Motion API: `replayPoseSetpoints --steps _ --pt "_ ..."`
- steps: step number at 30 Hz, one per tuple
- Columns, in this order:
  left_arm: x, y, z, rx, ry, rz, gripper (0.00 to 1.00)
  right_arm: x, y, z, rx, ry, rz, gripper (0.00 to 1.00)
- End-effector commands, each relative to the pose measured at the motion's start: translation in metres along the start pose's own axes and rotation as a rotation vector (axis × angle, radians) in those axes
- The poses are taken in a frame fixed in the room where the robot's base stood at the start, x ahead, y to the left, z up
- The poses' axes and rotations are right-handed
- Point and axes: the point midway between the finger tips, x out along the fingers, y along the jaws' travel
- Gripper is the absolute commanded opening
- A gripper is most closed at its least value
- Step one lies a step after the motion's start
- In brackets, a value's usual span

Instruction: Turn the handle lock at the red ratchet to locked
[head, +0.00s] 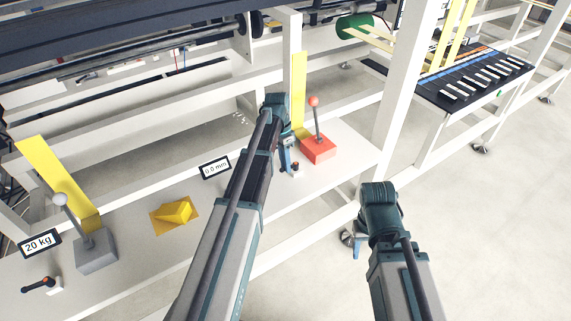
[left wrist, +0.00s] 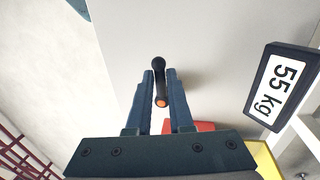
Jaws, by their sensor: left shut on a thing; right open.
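The red ratchet (head: 318,151) is a red block on the white shelf, with an upright grey lever topped by a red ball. Its handle lock (head: 296,168) sits just in front of it, largely covered by my left gripper (head: 287,160). In the left wrist view the lock is a black handle (left wrist: 159,68) with an orange end, between the fingers of my left gripper (left wrist: 161,88), which is shut on it. The red block (left wrist: 190,127) shows partly behind the fingers. My right gripper (head: 359,246) is open and empty, low, in front of the shelf.
A 55 kg display (left wrist: 283,84) stands beside the lock. A grey ratchet (head: 96,252), its black handle lock (head: 39,285), a 20 kg display (head: 40,243), a yellow wedge (head: 177,211) and a 0.0 mm display (head: 215,168) are on the left. A white post (head: 405,75) rises right of the red ratchet.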

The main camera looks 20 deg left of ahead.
Motion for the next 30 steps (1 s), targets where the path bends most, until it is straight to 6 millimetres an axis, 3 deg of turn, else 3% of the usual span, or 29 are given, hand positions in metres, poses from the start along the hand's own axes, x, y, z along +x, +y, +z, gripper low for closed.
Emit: replayPoseSetpoints --steps 4,5,9,22,30 --pt "0.0 -0.001 0.0 0.0 0.0 -0.001 0.0 0.0 0.0 0.0 0.0 0.0 0.0 0.5" --pt "0.0 -0.001 0.0 0.0 0.0 -0.001 0.25 0.0 0.0 0.0 0.0 0.0 0.0 0.5" --pt "0.0 0.0 0.0 -0.001 0.0 -0.001 0.49 0.0 0.0 0.0 0.0 0.0 0.0 0.5" --pt "-0.004 0.0 0.0 -0.001 0.0 0.0 0.49 -0.004 0.0 0.0 0.0 0.0 0.0 0.5" --pt "-0.03 0.001 0.0 -0.001 0.0 0.0 0.49 -0.029 0.003 0.002 0.0 0.0 0.0 0.5"
